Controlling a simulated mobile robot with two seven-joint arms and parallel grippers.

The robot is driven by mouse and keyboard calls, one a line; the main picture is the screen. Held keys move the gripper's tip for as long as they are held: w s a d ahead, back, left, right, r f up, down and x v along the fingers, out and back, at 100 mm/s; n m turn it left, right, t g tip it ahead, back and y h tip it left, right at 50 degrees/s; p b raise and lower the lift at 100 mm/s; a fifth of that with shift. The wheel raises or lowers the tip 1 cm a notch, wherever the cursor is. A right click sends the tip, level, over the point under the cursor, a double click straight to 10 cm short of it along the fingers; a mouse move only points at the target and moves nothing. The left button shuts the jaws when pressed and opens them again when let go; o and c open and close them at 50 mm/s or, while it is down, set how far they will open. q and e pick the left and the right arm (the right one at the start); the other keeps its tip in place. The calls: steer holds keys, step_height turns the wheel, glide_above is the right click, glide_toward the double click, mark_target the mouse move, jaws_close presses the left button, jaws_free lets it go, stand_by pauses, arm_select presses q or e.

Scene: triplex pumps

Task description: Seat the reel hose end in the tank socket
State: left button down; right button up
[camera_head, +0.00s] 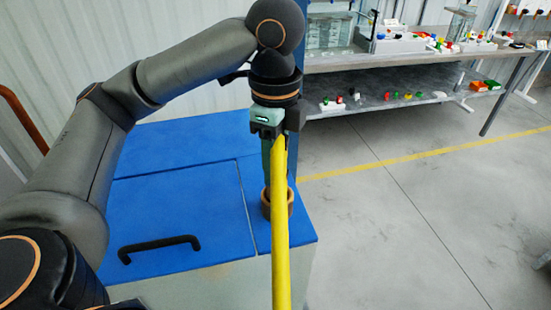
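The yellow reel hose (280,250) runs up from the bottom edge of the picture to my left gripper (274,132). My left gripper points down above the tank and appears shut on the hose's end. A dark green-grey piece (266,160), which looks like the hose end, reaches down from the gripper towards the tank socket. The tank socket (289,206) is a brown-orange ring on the blue tank top (200,225). The hose crosses in front of the socket, so I cannot tell whether the end is inside it. My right gripper is not in view.
A black handle (158,248) sits on the blue lid. A workbench (400,58) with a lower shelf of small coloured parts stands at the back right. The grey floor (400,215) right of the tank is clear, crossed by a yellow line.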

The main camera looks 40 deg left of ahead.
arm_select(q)
steer(key=shift+r, duration=0.3)
steer(key=shift+w, duration=0.1)
stand_by(0.9)
steer(key=shift+f, duration=0.35)
stand_by(0.5)
steer(key=shift+r, duration=0.35)
stand_by(0.4)
